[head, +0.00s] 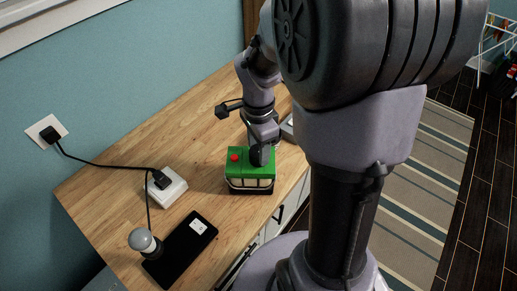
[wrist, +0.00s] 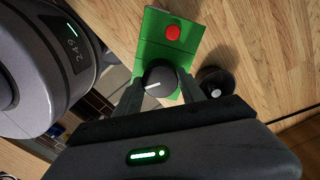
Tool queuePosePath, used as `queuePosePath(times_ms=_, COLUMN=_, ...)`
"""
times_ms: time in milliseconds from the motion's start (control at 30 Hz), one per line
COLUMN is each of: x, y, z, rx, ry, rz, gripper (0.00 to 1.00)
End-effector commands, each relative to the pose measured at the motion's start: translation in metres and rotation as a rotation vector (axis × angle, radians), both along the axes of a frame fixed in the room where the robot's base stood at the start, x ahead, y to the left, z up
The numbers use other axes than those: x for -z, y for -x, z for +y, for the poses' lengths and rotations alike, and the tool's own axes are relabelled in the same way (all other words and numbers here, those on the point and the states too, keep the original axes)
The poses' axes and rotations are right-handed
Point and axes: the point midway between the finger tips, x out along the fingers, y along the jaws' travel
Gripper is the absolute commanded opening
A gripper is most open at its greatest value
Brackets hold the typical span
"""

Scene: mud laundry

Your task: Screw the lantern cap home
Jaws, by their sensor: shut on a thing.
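The lantern (head: 250,184) is a green-topped box with a pale front band and a red button, standing on the wooden counter near its front edge. Its green top (wrist: 149,32) also shows in the wrist view. The cap (wrist: 156,84) is a dark round knob with a white pointer line, at the lantern top's end away from the red button. My gripper (wrist: 162,88) comes down from above, its two fingers shut on the cap from both sides. In the head view my gripper (head: 262,157) hides the cap. Whether a gap is left under the cap cannot be seen.
A white socket box (head: 166,190) with a black plug sits left of the lantern, its cord running to a wall outlet (head: 47,131). A bulb lamp (head: 143,240) and a black slab (head: 181,252) lie nearer. A dark round thing (wrist: 217,84) is close beside my gripper.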

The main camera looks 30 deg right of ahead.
Motion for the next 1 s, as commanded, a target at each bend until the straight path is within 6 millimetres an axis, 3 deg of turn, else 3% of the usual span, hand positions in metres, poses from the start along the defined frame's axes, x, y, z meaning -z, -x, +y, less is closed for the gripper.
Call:
queuePosePath(times_ms=267, x=0.0015, y=0.0006, z=0.0002, rx=0.019, ry=-0.001, rz=0.002, gripper=0.00)
queuePosePath(times_ms=600, x=0.0024, y=0.0004, z=0.0001, rx=0.246, ry=0.000, rz=0.002, gripper=0.00)
queuePosePath(times_ms=1000, x=0.0027, y=0.0002, z=0.0001, rx=0.302, ry=0.000, rz=0.001, gripper=0.00)
